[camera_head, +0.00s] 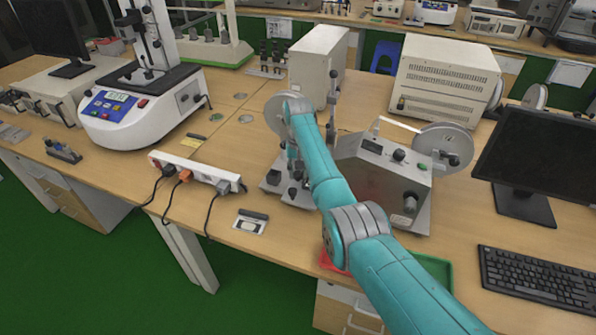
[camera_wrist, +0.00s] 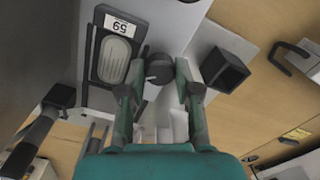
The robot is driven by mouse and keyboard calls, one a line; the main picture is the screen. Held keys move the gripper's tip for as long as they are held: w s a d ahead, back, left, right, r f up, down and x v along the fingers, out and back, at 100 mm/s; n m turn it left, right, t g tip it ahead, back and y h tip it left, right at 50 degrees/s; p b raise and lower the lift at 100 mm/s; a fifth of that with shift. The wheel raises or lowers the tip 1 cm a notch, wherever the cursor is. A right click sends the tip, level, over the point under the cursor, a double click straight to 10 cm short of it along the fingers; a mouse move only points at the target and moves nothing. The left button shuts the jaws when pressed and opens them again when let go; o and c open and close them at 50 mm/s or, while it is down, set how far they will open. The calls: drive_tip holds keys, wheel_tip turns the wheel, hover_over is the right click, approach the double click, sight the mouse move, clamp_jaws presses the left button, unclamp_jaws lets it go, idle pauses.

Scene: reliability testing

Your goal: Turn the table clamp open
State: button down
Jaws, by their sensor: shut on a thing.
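A dark round knob (camera_wrist: 158,68) sits on a grey device in the middle of the wrist view; I take it for the table clamp's knob. My gripper (camera_wrist: 158,75) has one finger on each side of this knob and is shut on it. In the head view, my teal arm reaches over the table to a grey metal stand (camera_head: 273,183), and my own arm hides much of this stand, the knob and the fingers. How far the knob is turned cannot be told.
A grey control box (camera_head: 385,185) stands close to the right of my arm. A white power strip (camera_head: 195,170) with cables lies to the left. A white instrument (camera_head: 135,115) stands at far left, a monitor (camera_head: 540,155) and keyboard (camera_head: 535,278) at right.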

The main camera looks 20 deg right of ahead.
sight(298, 173)
drive_tip(key=n, duration=0.5)
drive_tip(key=shift+n, duration=0.3)
drive_tip(key=n, duration=0.4)
drive_tip(key=shift+n, duration=0.4)
drive_tip(key=c, duration=0.8)
unclamp_jaws()
wheel_tip(298, 173, up, 12)
